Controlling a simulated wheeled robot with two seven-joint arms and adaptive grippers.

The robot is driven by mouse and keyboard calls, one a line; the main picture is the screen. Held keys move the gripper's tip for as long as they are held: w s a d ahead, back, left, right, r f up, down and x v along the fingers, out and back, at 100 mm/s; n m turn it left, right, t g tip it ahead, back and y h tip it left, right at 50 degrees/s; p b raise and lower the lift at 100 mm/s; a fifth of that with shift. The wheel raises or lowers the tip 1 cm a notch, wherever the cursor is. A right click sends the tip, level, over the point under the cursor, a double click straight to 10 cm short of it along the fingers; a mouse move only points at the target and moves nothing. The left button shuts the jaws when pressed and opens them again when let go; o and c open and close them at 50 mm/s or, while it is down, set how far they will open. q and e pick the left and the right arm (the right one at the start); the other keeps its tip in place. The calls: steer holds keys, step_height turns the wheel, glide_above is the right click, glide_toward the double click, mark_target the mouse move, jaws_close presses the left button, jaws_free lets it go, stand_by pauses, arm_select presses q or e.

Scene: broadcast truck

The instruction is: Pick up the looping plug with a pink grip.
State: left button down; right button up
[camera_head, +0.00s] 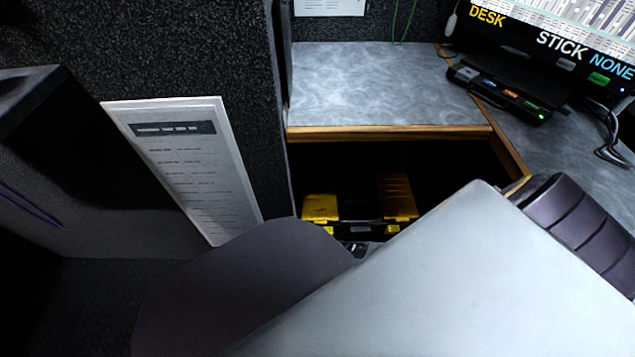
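I cannot see a looping plug with a pink grip in the head view. Neither of my grippers can be made out. Large pale and dark grey links of my own arm fill the lower middle and right of the picture. They hide much of what lies below the desk.
A grey desk (385,85) with wooden edging has a dark recess below it. A black case with yellow corners (320,207) sits there. A small black box with lit buttons (500,93) and a monitor (560,35) stand right. A printed sheet (190,160) is on the left panel.

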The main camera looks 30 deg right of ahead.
stand_by(0.3)
steer(key=c, duration=0.8)
arm_select(q)
steer(key=shift+r, duration=0.15)
arm_select(e)
steer(key=shift+r, duration=0.15)
steer(key=shift+r+p, duration=1.3)
steer(key=shift+r, duration=0.35)
step_height(320, 180, up, 3)
steer(key=shift+r+p, duration=0.15)
steer(key=shift+p, duration=1)
arm_select(q)
step_height(320, 180, up, 6)
steer(key=a+g+y+p, duration=0.1)
steer(key=p, duration=0.1)
steer(key=shift+s+a, duration=0.15)
steer(key=shift+s, duration=0.15)
arm_select(e)
step_height(320, 180, up, 3)
steer(key=shift+r, duration=0.1)
arm_select(q)
steer(key=shift+w+r, duration=0.1)
steer(key=shift+r, duration=0.1)
steer(key=shift+a+f, duration=0.1)
